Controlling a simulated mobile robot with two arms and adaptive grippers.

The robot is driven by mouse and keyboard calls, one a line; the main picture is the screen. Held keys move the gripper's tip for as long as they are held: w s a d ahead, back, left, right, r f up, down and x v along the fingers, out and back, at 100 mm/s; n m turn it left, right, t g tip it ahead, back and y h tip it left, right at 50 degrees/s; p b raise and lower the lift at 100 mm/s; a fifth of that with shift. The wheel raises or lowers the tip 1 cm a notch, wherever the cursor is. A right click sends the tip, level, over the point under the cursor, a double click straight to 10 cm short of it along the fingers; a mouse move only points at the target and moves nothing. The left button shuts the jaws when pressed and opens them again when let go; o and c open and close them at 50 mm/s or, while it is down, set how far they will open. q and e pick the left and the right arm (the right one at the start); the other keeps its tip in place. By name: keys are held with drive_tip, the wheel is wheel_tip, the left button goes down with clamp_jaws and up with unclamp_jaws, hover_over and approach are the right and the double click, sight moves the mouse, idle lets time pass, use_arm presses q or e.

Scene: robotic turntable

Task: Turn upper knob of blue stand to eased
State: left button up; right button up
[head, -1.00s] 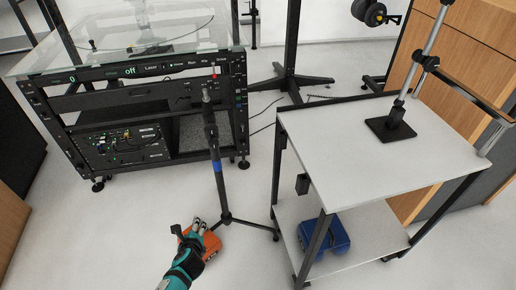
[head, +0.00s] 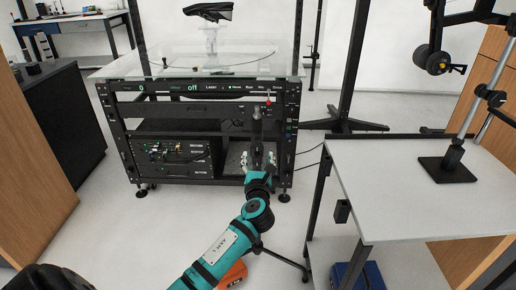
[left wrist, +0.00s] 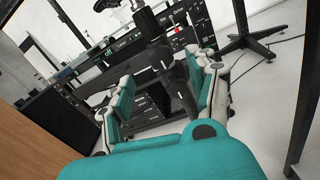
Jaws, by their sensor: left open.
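The stand (head: 257,125) is a slim black tripod in front of the black rack. Its upper part rises just beyond my left gripper in the head view, and my arm hides most of its pole and any blue band. The stand also shows in the left wrist view (left wrist: 183,92), running between the fingers with dark knob-like parts; the knob's setting cannot be read. My left gripper (head: 259,158) is open and empty, pointing at the stand. In the left wrist view its fingers (left wrist: 163,72) lie either side of the stand; contact cannot be told. My right gripper is not in view.
The rack (head: 205,128) with a glass top and "off" display stands behind the stand. A grey-topped cart (head: 400,200) is on the right, with a blue case (head: 358,277) below. An orange case (head: 233,275) lies on the floor under my arm. Floor left is clear.

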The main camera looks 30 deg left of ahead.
sight(257, 147)
use_arm(q)
drive_tip(key=b+x, duration=0.1)
drive_tip(key=x, duration=0.5)
drive_tip(key=shift+w+a+f, duration=0.1)
drive_tip(key=shift+w+a, duration=0.1)
drive_tip(key=shift+w, duration=0.05)
drive_tip(key=shift+x, duration=0.75)
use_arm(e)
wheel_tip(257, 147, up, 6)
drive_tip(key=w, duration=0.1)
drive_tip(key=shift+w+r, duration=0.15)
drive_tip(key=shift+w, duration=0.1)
use_arm(q)
drive_tip(key=c, duration=1.2)
